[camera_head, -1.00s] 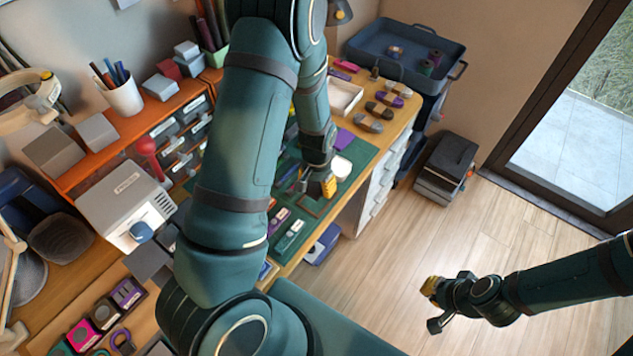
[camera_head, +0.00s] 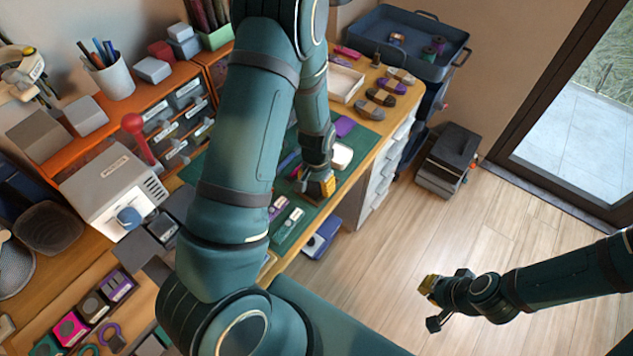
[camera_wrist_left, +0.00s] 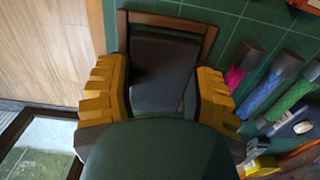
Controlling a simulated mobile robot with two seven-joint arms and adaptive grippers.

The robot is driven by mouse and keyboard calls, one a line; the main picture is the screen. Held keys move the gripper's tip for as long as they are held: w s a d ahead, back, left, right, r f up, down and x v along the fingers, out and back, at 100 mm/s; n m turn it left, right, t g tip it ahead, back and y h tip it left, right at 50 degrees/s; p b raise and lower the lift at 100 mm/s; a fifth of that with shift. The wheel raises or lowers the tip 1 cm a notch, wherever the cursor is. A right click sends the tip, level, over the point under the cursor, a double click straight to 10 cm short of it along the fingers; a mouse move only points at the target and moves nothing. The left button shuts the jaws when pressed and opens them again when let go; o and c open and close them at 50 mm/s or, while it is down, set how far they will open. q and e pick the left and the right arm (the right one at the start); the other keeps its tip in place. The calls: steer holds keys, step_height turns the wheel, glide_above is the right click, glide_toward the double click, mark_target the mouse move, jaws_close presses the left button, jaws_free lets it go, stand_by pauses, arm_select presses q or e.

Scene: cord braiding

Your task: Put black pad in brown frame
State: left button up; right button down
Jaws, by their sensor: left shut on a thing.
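The black pad (camera_wrist_left: 163,72) is a dark, flat square between the yellow fingers of my left gripper (camera_wrist_left: 160,98) in the left wrist view. My left gripper (camera_head: 322,188) is shut on the pad, low over the green mat in the head view. The brown frame (camera_wrist_left: 208,38) lies on the mat, its far bar and right side showing around the pad. The pad appears over the frame's opening; I cannot tell whether it rests inside. The frame's near part is hidden by the gripper. My right gripper (camera_head: 432,304) is open and empty above the floor.
The green mat (camera_head: 345,178) lies on the wooden workbench (camera_head: 392,122). Several colored cord bundles (camera_wrist_left: 262,98) lie to the right of the frame in the wrist view. A white tray (camera_head: 345,80) and a dark blue bin (camera_head: 440,50) stand farther back.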

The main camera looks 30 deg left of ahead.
arm_select(q)
steer(key=shift+s+f, duration=0.1)
steer(key=shift+f, duration=0.15)
stand_by(0.7)
steer(key=o, duration=1.2)
step_height(320, 180, up, 12)
